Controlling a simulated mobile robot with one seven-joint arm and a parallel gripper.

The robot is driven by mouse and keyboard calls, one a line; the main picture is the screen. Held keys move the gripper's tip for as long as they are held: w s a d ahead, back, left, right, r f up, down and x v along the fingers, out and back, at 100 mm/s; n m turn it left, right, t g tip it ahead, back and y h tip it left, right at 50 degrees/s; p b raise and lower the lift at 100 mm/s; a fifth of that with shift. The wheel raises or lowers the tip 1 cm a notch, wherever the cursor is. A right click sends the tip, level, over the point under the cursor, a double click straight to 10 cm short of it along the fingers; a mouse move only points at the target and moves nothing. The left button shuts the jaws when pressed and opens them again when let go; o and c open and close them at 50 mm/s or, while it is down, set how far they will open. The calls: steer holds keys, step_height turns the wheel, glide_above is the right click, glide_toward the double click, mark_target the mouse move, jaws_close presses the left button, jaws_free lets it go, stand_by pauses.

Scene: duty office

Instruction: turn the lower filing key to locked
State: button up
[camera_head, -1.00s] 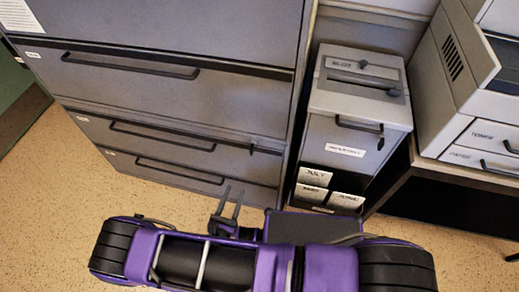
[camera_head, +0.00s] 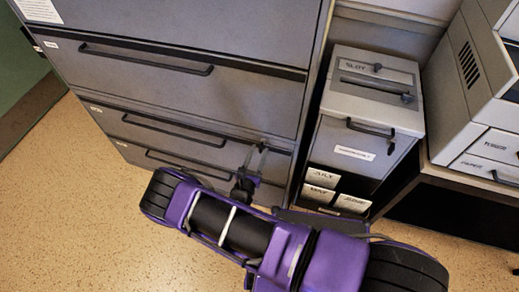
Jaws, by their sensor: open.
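The grey filing cabinet (camera_head: 180,98) fills the left and middle of the view, with long dark handles on its drawers. The small dark filing key (camera_head: 263,143) sits near the right edge of a lower drawer.
A grey slot box (camera_head: 362,125) with a handle and its own small key stands right of the cabinet, with labelled cards (camera_head: 322,177) low on its front. A desk (camera_head: 470,178) with a grey machine (camera_head: 490,70) is at the right. Speckled floor is clear at lower left.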

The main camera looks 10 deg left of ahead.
steer(key=shift+w+d, duration=0.15)
steer(key=shift+w, duration=0.6)
jaws_close()
